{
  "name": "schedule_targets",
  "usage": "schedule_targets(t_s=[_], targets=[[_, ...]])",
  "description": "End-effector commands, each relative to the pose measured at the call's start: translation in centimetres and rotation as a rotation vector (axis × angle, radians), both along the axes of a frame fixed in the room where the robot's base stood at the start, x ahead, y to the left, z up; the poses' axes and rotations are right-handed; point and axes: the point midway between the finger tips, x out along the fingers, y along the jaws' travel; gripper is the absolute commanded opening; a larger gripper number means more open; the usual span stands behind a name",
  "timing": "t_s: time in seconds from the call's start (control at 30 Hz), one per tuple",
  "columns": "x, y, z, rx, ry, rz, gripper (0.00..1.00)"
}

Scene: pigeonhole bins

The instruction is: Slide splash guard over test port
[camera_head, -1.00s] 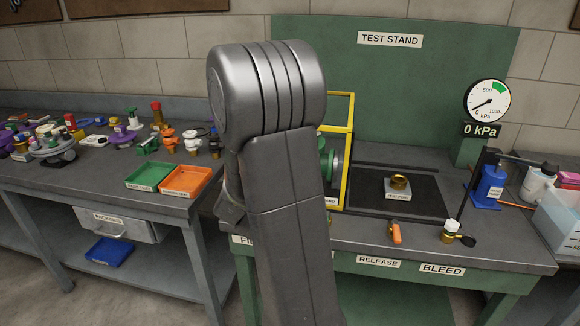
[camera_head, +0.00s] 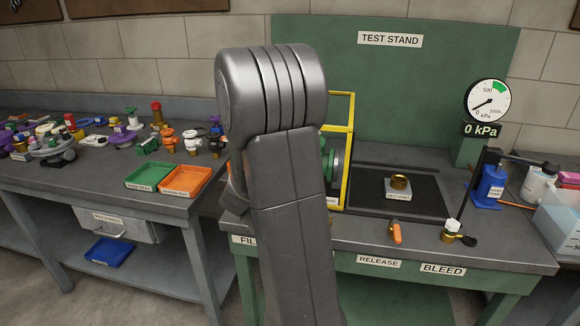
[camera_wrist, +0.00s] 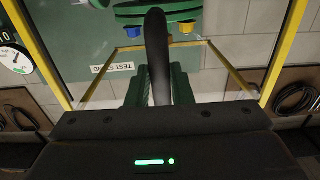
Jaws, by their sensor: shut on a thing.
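The splash guard (camera_head: 349,140) is a yellow-edged frame with see-through panels, standing left of the test port; my arm hides its left part. In the wrist view its yellow bars (camera_wrist: 284,55) run down both sides. The test port (camera_head: 400,183) is a brass ring on a labelled block on a dark plate, uncovered. My gripper (camera_wrist: 158,80) has green fingers shut around a black upright handle (camera_wrist: 156,35), which appears to be the guard's. In the head view my arm hides the gripper. A green and grey valve (camera_head: 333,160) shows inside or behind the guard.
Rails (camera_head: 395,165) run along the plate's back edge; the plate between guard and port looks clear. An orange release lever (camera_head: 395,233), a bleed valve (camera_head: 453,230) and a blue hand pump (camera_head: 489,188) stand front and right. The gauge (camera_head: 487,101) reads 0 kPa.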

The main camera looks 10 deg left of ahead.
Motion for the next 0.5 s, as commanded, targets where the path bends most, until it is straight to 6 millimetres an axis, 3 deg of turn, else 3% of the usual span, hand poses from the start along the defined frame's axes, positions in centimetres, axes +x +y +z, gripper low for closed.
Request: schedule_targets(t_s=[0.5], targets=[[0.0,-8.3,-0.3,0.001,-0.003,-0.008,0.00]])
